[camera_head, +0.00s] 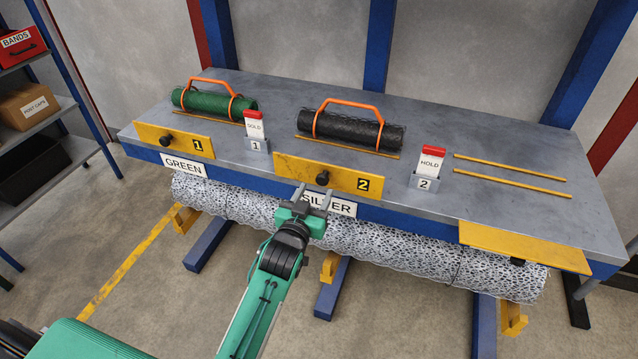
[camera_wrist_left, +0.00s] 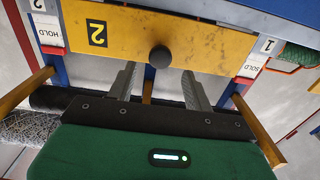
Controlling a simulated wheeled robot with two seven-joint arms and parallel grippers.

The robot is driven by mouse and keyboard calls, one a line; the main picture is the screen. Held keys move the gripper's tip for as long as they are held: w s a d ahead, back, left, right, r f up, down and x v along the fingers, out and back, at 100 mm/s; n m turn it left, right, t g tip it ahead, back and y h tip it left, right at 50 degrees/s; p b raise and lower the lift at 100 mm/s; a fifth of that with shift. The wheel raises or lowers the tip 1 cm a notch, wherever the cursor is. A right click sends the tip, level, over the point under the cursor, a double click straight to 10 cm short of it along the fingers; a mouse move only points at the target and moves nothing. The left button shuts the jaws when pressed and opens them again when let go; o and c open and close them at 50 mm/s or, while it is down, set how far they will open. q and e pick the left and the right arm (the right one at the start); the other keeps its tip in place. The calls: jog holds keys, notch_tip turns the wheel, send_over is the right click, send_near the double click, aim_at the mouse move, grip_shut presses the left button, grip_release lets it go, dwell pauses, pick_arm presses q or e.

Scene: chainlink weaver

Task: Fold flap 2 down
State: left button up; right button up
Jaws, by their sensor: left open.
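Flap 2 (camera_head: 345,178) is a yellow panel with a black knob and a "2" label. It stands up along the front edge of the bench, its face towards me. My left gripper (camera_head: 313,195) is open and empty in front of it, just below the knob (camera_head: 322,178). In the left wrist view flap 2 (camera_wrist_left: 205,42) appears upside down. The knob (camera_wrist_left: 160,56) lies between the lines of the two open fingers, just beyond the fingertips (camera_wrist_left: 158,70). I see no contact with the knob. My right gripper is not in view.
Flap 1 (camera_head: 155,138) stands up at the left. A dark mesh roll (camera_head: 352,130) with an orange handle lies behind flap 2. A long silver mesh roll (camera_head: 395,250) lies below.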

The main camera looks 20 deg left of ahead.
aim_at(321, 181)
pick_arm(q)
jog(key=shift+w, duration=1.9)
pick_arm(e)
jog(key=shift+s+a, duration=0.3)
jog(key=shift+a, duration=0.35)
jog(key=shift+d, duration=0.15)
pick_arm(q)
jog(key=shift+d, duration=0.1)
grip_shut()
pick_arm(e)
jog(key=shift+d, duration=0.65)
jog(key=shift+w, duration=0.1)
